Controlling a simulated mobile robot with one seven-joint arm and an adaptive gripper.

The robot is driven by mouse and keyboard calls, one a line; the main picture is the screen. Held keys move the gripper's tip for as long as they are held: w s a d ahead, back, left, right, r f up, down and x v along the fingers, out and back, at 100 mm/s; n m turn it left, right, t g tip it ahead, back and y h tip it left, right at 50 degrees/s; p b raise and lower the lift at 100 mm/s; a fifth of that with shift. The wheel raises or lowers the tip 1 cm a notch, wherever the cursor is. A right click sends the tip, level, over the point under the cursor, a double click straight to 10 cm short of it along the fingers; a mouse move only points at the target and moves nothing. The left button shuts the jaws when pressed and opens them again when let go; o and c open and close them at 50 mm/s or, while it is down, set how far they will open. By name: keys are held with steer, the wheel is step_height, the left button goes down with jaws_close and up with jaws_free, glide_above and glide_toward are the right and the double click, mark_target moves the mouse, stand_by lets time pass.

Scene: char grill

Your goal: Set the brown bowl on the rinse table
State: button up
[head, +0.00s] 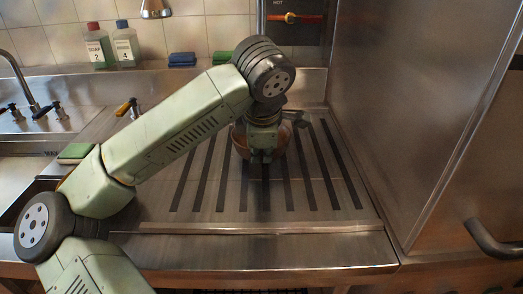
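The brown bowl (240,144) is on or just above the slotted steel rinse table (222,218), towards its back middle. My gripper (262,158) points down in front of the bowl and overlaps it in the picture. The gripper and wrist hide the bowl's middle; its left and right sides show. I cannot tell whether the fingers grip the bowl's rim or only stand by it. Whether the bowl's base touches the table is also not clear.
A sink with a tap (33,105) lies to the left. A soap bottle (98,47) and a second numbered bottle (127,47) stand on the back ledge near a blue sponge (182,60). A tall steel wall (400,110) bounds the right. The table's front is clear.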

steer(key=o, duration=0.3)
steer(key=shift+r+p, duration=0.25)
steer(key=shift+p, duration=0.05)
steer(key=b+v, duration=0.2)
steer(key=v, duration=0.9)
steer(key=shift+s+r, duration=0.15)
steer(key=shift+r, duration=0.2)
stand_by(0.7)
